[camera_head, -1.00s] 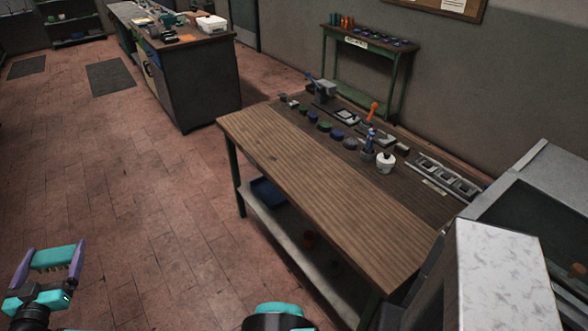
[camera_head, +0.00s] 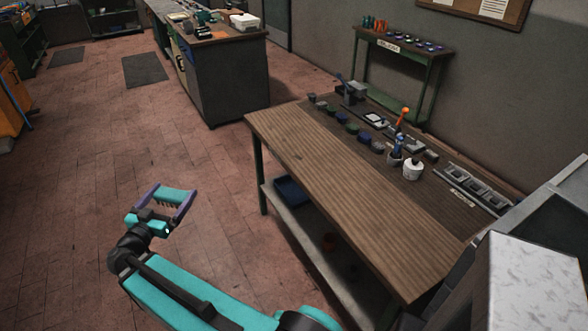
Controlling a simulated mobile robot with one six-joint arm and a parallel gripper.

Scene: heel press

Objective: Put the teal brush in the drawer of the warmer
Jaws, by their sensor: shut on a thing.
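My gripper (camera_head: 174,193) is at the lower left, with its two purple fingers shut on the teal brush (camera_head: 174,197). The brush lies crosswise between the fingers, with its dark bristles on the near side. The gripper holds it over the open floor, left of the wooden workbench and apart from it. I cannot make out the warmer or its drawer for certain. A grey metal unit (camera_head: 562,215) at the right edge is cut off, and no drawer shows on it.
The wooden workbench (camera_head: 330,190) has a bare left part; jars, tools and a metal rack (camera_head: 472,190) line its far side. A pale-topped box (camera_head: 535,275) stands at lower right. A dark cabinet (camera_head: 225,80) and green side table (camera_head: 432,80) stand behind.

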